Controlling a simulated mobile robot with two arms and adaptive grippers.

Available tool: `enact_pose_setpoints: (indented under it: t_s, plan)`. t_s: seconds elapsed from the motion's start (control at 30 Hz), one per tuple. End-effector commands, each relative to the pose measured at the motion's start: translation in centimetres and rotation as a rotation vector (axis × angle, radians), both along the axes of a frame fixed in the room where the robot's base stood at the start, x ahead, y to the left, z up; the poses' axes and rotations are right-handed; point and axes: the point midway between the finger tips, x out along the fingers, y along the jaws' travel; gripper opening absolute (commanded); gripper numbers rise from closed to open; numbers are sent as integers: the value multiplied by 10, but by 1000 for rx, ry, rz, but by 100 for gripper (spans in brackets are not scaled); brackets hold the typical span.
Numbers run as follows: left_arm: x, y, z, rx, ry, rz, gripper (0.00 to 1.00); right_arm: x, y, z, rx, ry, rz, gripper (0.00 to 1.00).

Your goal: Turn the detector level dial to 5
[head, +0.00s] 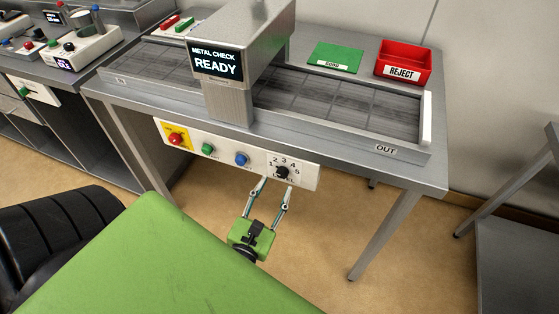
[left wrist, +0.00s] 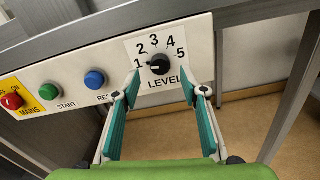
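The detector level dial is a black round knob (head: 282,172) on the white panel under the metal check machine's table. The left wrist view shows the dial (left wrist: 159,64) close up, with numbers 1 to 5 around it and LEVEL below. Its white mark points left, towards 1. My left gripper (head: 278,184) is open in front of the panel, pointing at the dial. In the left wrist view its two fingers stand apart, one on each side just below the dial, with nothing between them. I cannot tell whether they touch the panel. My right gripper is not in view.
A red mains button (left wrist: 12,101), a green start button (left wrist: 50,91) and a blue button (left wrist: 95,80) sit left of the dial on the same panel. Above, the machine's screen (head: 217,63) reads METAL CHECK READY. A table leg (head: 385,240) stands to the right.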

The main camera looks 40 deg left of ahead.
Motion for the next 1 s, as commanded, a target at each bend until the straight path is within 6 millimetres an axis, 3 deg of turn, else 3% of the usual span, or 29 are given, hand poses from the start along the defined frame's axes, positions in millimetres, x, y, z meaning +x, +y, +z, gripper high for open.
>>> enact_pose_setpoints:
  t_s: [0.23, 0.63, 0.67, 0.8, 1.0]
  plan:
    - [35, 8, 1, 2, 0, -1, 40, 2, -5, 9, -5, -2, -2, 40]
    - [43, 10, -1, 2, 2, -1, 40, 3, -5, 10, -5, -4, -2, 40]
    - [43, 10, -1, 2, 2, -1, 37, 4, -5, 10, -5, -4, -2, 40]
    - [43, 10, -1, 2, 2, -1, 1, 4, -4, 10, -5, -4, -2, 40]
    - [43, 10, -1, 5, 2, -2, 1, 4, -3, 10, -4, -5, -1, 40]
